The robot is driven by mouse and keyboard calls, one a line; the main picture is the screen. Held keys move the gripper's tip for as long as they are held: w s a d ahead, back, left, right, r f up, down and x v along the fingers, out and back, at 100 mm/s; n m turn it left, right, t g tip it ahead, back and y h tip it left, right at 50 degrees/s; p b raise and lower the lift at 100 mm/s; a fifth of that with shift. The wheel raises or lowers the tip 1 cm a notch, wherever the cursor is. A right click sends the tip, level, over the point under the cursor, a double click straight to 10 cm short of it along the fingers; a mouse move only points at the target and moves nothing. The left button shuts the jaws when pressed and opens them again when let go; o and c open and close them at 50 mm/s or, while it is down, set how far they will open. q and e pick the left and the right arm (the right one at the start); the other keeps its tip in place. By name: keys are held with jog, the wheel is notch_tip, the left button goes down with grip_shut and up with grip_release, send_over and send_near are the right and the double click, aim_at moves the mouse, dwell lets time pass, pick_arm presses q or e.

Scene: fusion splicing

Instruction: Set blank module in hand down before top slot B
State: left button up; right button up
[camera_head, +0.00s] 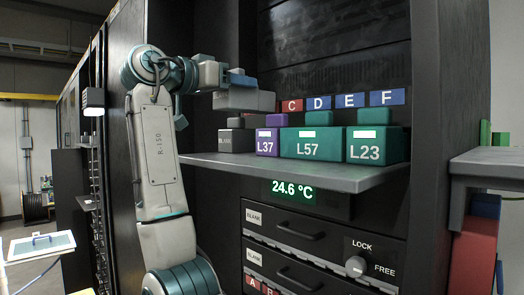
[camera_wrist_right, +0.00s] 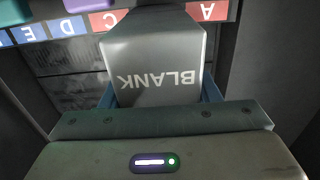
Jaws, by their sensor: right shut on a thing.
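My right gripper (camera_head: 240,78) reaches over the shelf from the left and is shut on a grey blank module (camera_head: 245,101). In the right wrist view, the module (camera_wrist_right: 160,55) sits between blue fingers, its BLANK lettering upside down in the picture. It hangs above the grey shelf (camera_head: 330,175), apart from it. In the wrist view it covers the place between signs A (camera_wrist_right: 207,11) and C (camera_wrist_right: 105,21), where the B sign would be. The B sign is hidden. My left gripper is not in view.
Below the held module, a darker module marked BLANK (camera_head: 236,141) stands on the shelf. To its right stand purple L37 (camera_head: 267,146), green L57 (camera_head: 308,149) and green L23 (camera_head: 370,151). The shelf's front strip is clear. A dark upright (camera_head: 430,130) bounds the right side.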

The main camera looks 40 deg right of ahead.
aim_at(232, 111)
jog(key=a+f, duration=0.1)
jog(key=a+f+p, duration=0.1)
jog(key=f, duration=0.1)
jog(key=shift+a+f, duration=0.1)
jog(key=shift+f, duration=0.05)
jog(key=shift+w+d+f+p, duration=0.1)
jog(key=shift+d+f+p, duration=0.2)
jog(key=shift+f, duration=0.3)
jog(key=shift+d+f+p, duration=0.15)
jog(key=shift+d+f, duration=0.25)
jog(key=shift+f, duration=0.2)
jog(key=f, duration=0.1)
jog(key=p, duration=0.1)
jog(key=f, duration=0.1)
jog(key=shift+a+f, duration=0.25)
jog(key=shift+f, duration=0.1)
jog(key=shift+a+f+p, duration=0.1)
jog(key=shift+f+p, duration=0.2)
jog(key=shift+f, duration=0.2)
jog(key=o, duration=1.2)
